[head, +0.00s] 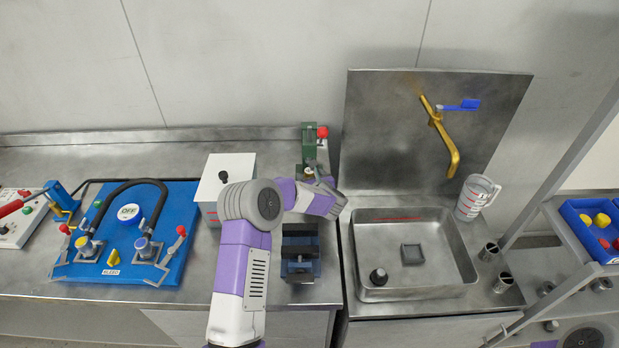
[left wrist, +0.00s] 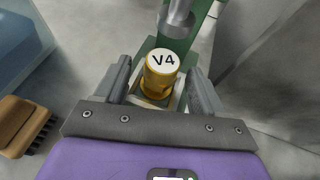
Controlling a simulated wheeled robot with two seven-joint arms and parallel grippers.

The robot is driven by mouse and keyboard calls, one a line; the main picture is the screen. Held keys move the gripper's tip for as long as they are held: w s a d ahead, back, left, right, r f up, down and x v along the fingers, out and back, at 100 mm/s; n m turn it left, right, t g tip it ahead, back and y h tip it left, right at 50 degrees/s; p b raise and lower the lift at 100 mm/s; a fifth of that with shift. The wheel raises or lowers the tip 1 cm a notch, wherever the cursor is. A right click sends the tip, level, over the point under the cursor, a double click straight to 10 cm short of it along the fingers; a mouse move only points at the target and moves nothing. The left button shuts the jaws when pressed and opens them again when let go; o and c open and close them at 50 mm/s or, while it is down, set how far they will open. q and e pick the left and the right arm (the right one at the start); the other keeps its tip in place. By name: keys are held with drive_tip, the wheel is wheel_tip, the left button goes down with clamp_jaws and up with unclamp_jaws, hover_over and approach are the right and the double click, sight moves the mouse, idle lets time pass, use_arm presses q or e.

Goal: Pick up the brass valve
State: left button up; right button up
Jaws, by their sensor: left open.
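The brass valve (left wrist: 162,82) stands upright in the left wrist view, with a white cap marked V4. It sits in a small light-coloured seat at the foot of a green stand (left wrist: 178,45), below a grey metal spindle. My left gripper (left wrist: 159,88) is open, with one finger on each side of the valve and a visible gap on both sides. In the head view my left gripper (head: 317,170) is in front of the green stand (head: 309,143); I cannot make out the valve there. My right gripper is not in view.
A dark blue vise (head: 300,262) stands near the counter's front edge, with a white box (head: 212,203) to the left. A blue pump board (head: 122,275) lies farther left. A steel sink (head: 440,285) is on the right. A brown brush (left wrist: 25,120) shows in the left wrist view.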

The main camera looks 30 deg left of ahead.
use_arm(q)
clamp_jaws()
idle(0.4)
drive_tip(key=shift+r, duration=0.1)
